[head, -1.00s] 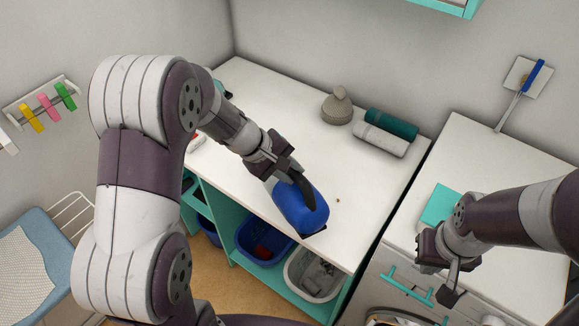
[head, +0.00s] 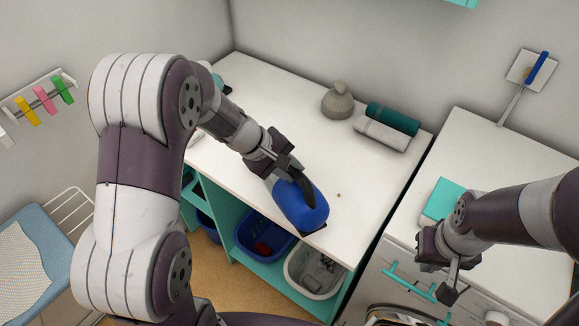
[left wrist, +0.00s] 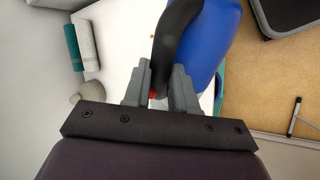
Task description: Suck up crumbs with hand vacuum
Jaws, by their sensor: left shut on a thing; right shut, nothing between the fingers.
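The blue hand vacuum (head: 303,207) with a black handle is at the front edge of the white counter in the head view. My left gripper (head: 285,172) is shut on its black handle. In the left wrist view, the black handle (left wrist: 174,45) runs between the two grey fingers (left wrist: 160,88), with the blue body (left wrist: 212,40) beside it. My right gripper (head: 449,281) is shut and empty, in front of the right-hand cabinet.
Bins (head: 263,236) sit on the shelf below. A teal item (head: 444,199) lies on the right cabinet top. The counter's middle is clear.

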